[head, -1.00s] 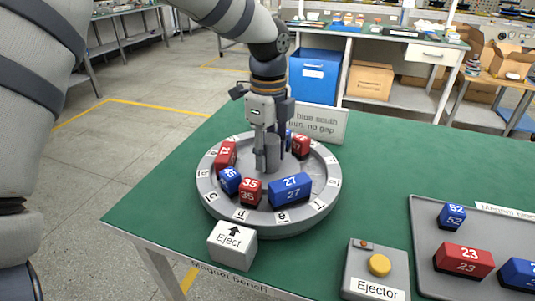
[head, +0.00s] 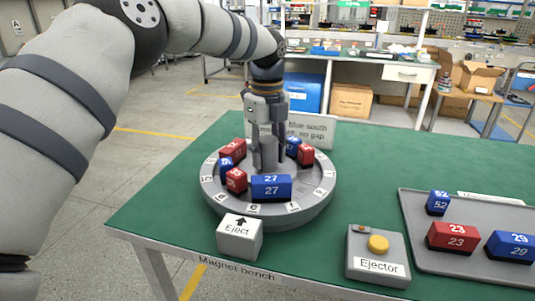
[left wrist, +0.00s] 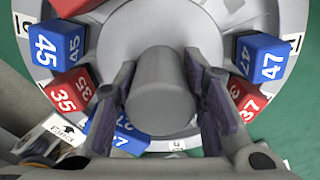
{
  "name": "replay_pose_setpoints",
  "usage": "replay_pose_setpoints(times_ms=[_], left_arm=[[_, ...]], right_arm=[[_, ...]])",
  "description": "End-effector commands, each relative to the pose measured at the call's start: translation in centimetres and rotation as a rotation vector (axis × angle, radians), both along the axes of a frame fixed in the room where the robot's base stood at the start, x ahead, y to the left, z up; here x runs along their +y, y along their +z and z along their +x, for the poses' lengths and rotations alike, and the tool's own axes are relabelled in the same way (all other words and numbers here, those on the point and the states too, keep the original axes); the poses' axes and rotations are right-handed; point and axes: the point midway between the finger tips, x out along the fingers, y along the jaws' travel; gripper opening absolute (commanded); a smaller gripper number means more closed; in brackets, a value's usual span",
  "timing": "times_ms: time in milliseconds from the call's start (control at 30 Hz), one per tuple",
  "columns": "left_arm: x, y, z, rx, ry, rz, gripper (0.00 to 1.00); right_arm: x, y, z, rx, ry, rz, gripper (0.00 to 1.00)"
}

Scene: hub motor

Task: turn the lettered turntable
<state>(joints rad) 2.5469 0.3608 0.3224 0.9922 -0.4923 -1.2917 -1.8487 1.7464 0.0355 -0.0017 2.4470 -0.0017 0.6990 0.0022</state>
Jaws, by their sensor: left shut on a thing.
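The lettered turntable (head: 275,221) is a round grey disc with letter labels around its rim, on the green bench. It carries several red and blue numbered blocks, with blue block 27 (head: 271,188) at the front, red block 35 (head: 236,181) and blue block 45 (head: 226,166) at the left. Red (head: 305,155) and blue (head: 293,144) blocks sit at the right and back. My left gripper (head: 267,163) points down at the middle, shut on the grey central post (left wrist: 160,92), which stands between its fingers in the left wrist view. Blue block 47 (left wrist: 262,57) shows there at right.
The Eject block (head: 239,239) stands in front of the turntable. The Ejector box (head: 377,257) with a yellow button is at front right. A grey tray (head: 413,213) with blocks 52, 23 and 29 lies at right. A sign (head: 318,132) stands behind.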

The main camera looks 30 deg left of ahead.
Motion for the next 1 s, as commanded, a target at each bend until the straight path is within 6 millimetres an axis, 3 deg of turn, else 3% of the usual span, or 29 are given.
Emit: replay_pose_setpoints(times_ms=[900,933,1000], left_arm=[[0.02,-0.1,0.03,0.0,-0.083,0.0,0.0],[0.02,-0.1,0.04,0.0,-0.083,0.0,0.42],[0.02,-0.1,0.04,0.0,-0.083,0.0,0.58]], right_arm=[[0.0,0.35,0.3,-0.01,-0.001,0.0,0.4],[0.0,0.35,0.3,-0.01,-0.001,0.0,0.4],[0.0,0.35,0.3,-0.01,-0.001,0.0,0.4]])
